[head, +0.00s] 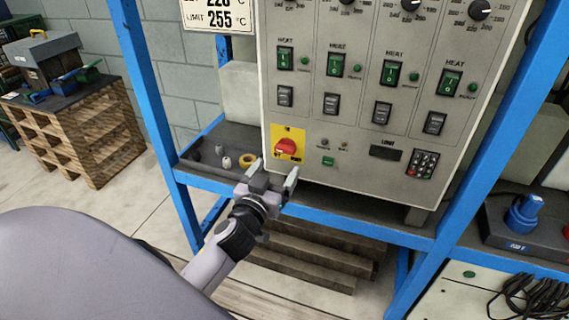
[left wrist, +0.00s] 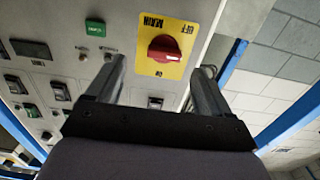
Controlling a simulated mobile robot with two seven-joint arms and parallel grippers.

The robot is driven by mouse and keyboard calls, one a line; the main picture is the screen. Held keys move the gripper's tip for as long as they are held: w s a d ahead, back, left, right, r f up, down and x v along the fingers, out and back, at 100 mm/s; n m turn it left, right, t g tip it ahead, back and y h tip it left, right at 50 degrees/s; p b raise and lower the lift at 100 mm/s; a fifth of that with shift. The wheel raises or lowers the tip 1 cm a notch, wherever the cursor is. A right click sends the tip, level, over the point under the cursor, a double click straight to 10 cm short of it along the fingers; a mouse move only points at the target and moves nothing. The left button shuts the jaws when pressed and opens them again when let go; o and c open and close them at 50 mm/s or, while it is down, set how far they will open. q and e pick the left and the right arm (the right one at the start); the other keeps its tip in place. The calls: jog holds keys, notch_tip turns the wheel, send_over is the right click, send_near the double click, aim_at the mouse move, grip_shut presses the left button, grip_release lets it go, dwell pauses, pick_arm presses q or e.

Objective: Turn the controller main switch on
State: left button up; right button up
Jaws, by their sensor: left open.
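The controller main switch is a red rotary knob (head: 287,146) on a yellow plate (head: 296,133) at the lower left of the grey control panel (head: 345,150). In the left wrist view the red knob (left wrist: 167,47) and yellow plate (left wrist: 153,22) appear upside down, with the lettering MAIN and OFF. I cannot tell surely which position the knob points to. My left gripper (head: 275,174) is open and empty just below and in front of the switch. Its two fingers (left wrist: 160,67) are apart, with the knob showing beyond the gap, not touched. My right gripper is not in view.
A blue frame (head: 150,100) surrounds the panel. A yellow tape roll (head: 248,160) and small parts lie on the shelf left of the switch. Green heat switches (head: 336,65) sit above; a green button (head: 328,161) is to the right. A pallet stack (head: 85,130) stands far left.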

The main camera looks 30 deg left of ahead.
aim_at(284, 153)
pick_arm(q)
jog(key=shift+a+x, duration=0.15)
jog(key=shift+x, duration=1.5)
jog(key=shift+a+x, duration=0.15)
jog(key=shift+x, duration=1.5)
jog(key=c, duration=1)
